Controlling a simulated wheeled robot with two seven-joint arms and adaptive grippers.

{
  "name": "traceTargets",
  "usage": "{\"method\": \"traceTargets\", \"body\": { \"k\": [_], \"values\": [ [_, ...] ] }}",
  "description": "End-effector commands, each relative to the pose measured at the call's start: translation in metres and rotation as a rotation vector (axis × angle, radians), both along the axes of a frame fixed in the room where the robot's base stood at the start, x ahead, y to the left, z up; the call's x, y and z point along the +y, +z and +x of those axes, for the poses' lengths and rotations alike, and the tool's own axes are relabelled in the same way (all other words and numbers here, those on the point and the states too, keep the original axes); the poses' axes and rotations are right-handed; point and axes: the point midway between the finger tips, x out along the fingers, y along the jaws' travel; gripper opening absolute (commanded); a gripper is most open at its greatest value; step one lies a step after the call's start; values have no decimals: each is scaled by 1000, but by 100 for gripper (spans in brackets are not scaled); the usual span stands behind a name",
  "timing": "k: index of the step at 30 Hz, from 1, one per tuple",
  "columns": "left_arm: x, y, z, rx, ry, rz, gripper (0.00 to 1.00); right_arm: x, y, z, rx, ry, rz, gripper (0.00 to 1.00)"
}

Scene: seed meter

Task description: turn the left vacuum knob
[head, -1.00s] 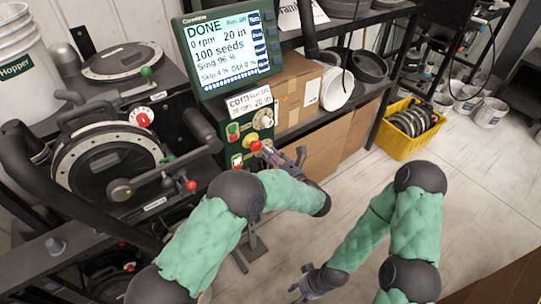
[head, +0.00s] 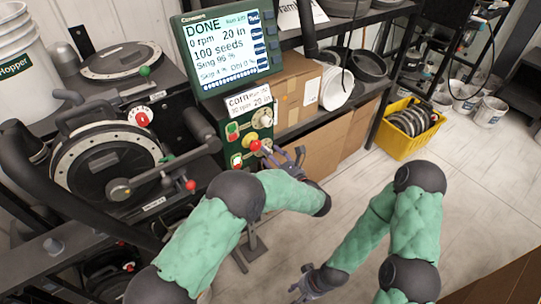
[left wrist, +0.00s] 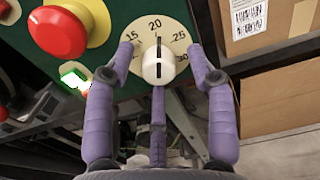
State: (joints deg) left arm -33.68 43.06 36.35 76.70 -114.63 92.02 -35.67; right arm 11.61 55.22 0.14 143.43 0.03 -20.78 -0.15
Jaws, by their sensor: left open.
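A pale knob (left wrist: 158,66) with a dark pointer line sits on a cream dial (left wrist: 152,34) marked 15, 20, 25 and 30. Its line points close to 20. My left gripper (left wrist: 162,52) is open, with one finger on each side of the knob. I cannot tell whether the fingers touch it. In the head view my left gripper (head: 287,156) is at the right edge of the green control panel (head: 246,134) and hides part of it. My right gripper (head: 302,279) hangs low over the floor, its fingers apart and empty.
A red button (left wrist: 57,32) on a yellow base is close left of the dial. A monitor (head: 228,50) stands above the panel, and cardboard boxes (head: 322,148) are to the right. A yellow crate (head: 404,146) sits on the floor, which is mostly clear.

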Motion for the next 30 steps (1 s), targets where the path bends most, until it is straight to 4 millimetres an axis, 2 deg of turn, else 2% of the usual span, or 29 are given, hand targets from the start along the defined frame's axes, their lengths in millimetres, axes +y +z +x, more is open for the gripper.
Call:
{"method": "traceTargets", "body": {
  "k": [15, 20, 30],
  "values": [
    [-40, 0, -53, 0, -3, 1, 55, 0, 0, 0, 0, 0, 0, 40],
    [-44, 0, -60, 1, -1, 1, 55, 0, 0, 0, 0, 0, 0, 40],
    [-44, -1, -60, 1, -1, 0, 55, 0, 0, 0, 0, 0, 0, 40]
  ]
}}
